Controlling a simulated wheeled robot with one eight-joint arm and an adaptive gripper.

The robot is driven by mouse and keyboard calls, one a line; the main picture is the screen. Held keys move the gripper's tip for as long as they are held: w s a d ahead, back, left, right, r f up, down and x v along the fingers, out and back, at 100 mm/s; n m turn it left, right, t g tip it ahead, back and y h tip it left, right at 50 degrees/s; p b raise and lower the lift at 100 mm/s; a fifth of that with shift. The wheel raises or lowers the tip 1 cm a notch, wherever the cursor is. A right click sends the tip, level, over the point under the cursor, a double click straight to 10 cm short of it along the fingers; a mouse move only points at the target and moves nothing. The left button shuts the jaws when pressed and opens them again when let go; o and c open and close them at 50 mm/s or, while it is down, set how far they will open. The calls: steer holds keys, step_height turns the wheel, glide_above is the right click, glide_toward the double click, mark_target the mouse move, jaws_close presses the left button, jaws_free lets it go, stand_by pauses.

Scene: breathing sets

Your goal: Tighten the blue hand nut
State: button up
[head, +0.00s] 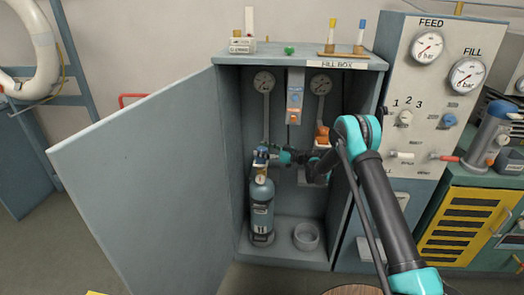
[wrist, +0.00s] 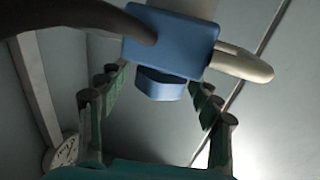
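The blue hand nut (wrist: 160,85) shows in the wrist view as a small faceted piece against a larger blue block (wrist: 170,45). My gripper (wrist: 158,88) is open, with one finger on each side of the nut and visible gaps between. Whether the fingertips reach the nut's depth is hard to tell. In the head view my gripper (head: 277,155) is inside the fill box, at the small blue fitting (head: 261,154) above the grey-blue cylinder (head: 261,208). There the nut itself is too small to make out.
A cream lever (wrist: 240,62) sticks out right of the block, and a dark hose (wrist: 85,15) crosses upper left. The fill box's door (head: 140,180) stands open at left. An empty ring holder (head: 306,236) is right of the cylinder. Gauges (head: 264,82) hang at the back.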

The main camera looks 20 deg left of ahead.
steer(key=d, duration=1.2)
steer(key=shift+s, duration=0.1)
